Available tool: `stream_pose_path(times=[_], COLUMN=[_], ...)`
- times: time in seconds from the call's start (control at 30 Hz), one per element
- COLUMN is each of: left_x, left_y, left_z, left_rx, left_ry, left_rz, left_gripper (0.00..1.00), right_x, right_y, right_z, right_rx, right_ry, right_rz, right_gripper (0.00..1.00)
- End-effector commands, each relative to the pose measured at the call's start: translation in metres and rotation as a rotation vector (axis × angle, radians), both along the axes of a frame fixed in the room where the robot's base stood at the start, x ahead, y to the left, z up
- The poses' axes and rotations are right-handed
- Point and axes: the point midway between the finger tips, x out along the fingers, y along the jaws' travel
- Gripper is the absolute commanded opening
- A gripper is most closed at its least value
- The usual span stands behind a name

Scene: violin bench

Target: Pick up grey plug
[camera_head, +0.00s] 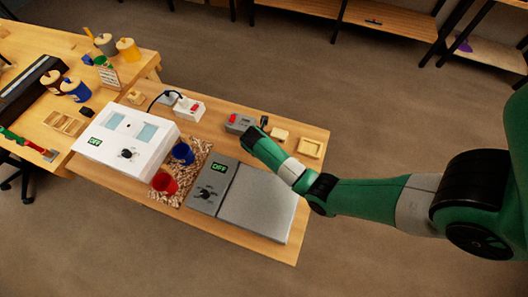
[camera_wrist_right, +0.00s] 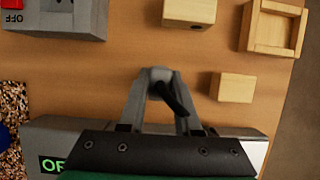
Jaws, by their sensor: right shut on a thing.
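My right gripper (camera_wrist_right: 160,78) is shut on the grey plug (camera_wrist_right: 157,89) in the right wrist view. A short black cord or prong sticks out from between the fingertips, and most of the plug is hidden by the fingers. In the head view my right gripper (camera_head: 251,134) is over the bench beside a grey box with a red part (camera_head: 238,122). I cannot make out the plug clearly there. The same grey box shows at the upper left of the wrist view (camera_wrist_right: 62,18), apart from the gripper. My left gripper is not in view.
Wooden blocks (camera_wrist_right: 236,87) and a small wooden tray (camera_wrist_right: 272,28) lie right of the gripper. A grey flat device marked OFF (camera_head: 256,200) lies on the near side. A white device (camera_head: 126,137), a blue cup (camera_head: 183,153) and a red cup (camera_head: 164,182) stand left.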

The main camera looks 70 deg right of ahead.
Motion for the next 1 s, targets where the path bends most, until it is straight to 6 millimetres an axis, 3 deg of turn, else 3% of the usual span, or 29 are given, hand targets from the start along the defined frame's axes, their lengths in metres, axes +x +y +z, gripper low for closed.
stream_pose_path(times=[0.33,0.53,0.77,1.0], left_x=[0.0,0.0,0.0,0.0], left_y=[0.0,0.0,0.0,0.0], left_z=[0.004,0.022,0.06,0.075], left_rx=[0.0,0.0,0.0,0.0], left_ry=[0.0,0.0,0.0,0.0], left_rz=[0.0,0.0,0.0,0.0], left_gripper=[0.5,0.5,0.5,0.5], right_x=[0.0,0.0,-0.052,-0.116], right_y=[0.0,-0.001,-0.002,-0.003], right_z=[0.008,0.04,0.101,0.122], right_rx=[-0.001,-0.002,-0.002,0.0], right_ry=[-0.001,-0.004,-0.003,0.0], right_rz=[0.0,-0.001,-0.004,-0.004], right_gripper=[0.0,0.0,0.0,0.0])
